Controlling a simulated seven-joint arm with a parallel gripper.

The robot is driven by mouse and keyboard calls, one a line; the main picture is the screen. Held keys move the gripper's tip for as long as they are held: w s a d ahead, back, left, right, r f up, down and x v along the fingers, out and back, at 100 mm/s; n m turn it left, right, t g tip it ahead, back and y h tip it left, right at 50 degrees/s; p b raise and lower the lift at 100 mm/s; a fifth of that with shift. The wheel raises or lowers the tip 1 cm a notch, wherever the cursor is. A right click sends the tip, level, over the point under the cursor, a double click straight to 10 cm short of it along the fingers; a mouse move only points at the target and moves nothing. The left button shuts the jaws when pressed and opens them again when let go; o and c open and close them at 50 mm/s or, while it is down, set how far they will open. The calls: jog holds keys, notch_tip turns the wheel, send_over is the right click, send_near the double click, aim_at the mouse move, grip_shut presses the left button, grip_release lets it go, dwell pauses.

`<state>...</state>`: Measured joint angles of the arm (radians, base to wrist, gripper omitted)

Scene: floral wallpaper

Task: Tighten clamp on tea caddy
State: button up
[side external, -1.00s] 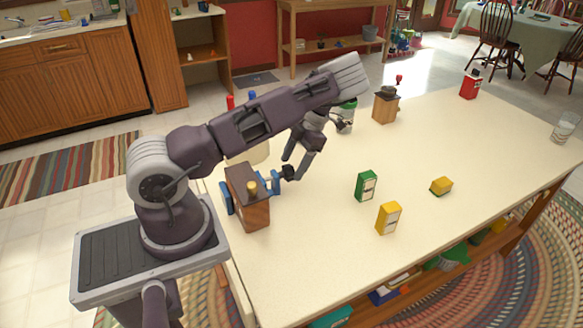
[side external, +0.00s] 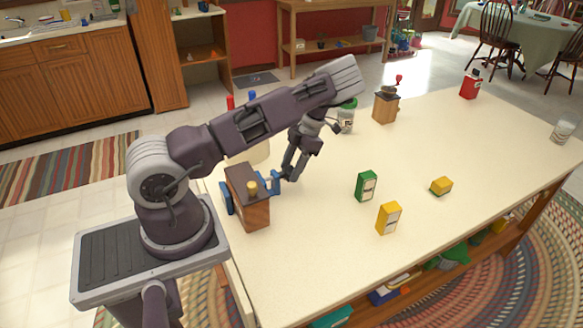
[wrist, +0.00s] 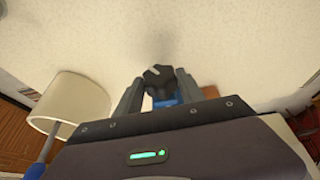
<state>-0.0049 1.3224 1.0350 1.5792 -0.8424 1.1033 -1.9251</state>
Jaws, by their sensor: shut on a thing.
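The tea caddy (side external: 250,207) is a dark wooden box with a brass-coloured knob on top, upright near the left end of the table. A blue clamp (side external: 268,184) is around it, its parts showing on both sides. The clamp's black knob (wrist: 158,77) lies between my fingers in the wrist view. My gripper (side external: 291,174) points down at the clamp's right end and is shut on that knob; its fingers also show in the wrist view (wrist: 157,92). In the side view the fingers mostly hide the knob.
A green-lidded jar (side external: 346,118) and a wooden grinder (side external: 386,106) stand behind. A cream lampshade-like object (wrist: 78,103) is left in the wrist view.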

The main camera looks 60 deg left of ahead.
jog(key=h, duration=0.1)
jog(key=a+h, duration=0.1)
jog(key=h, duration=0.1)
jog(key=shift+m, duration=0.4)
jog(key=h, duration=0.2)
jog(key=m+h, duration=0.1)
jog(key=h, duration=0.1)
jog(key=shift+a+f+h, duration=0.15)
jog(key=shift+f+h, duration=0.05)
jog(key=shift+h, duration=0.1)
jog(key=shift+h, duration=0.4)
jog(key=o, duration=1.4)
notch_tip(320, 180, up, 10)
jog(key=shift+f, duration=0.1)
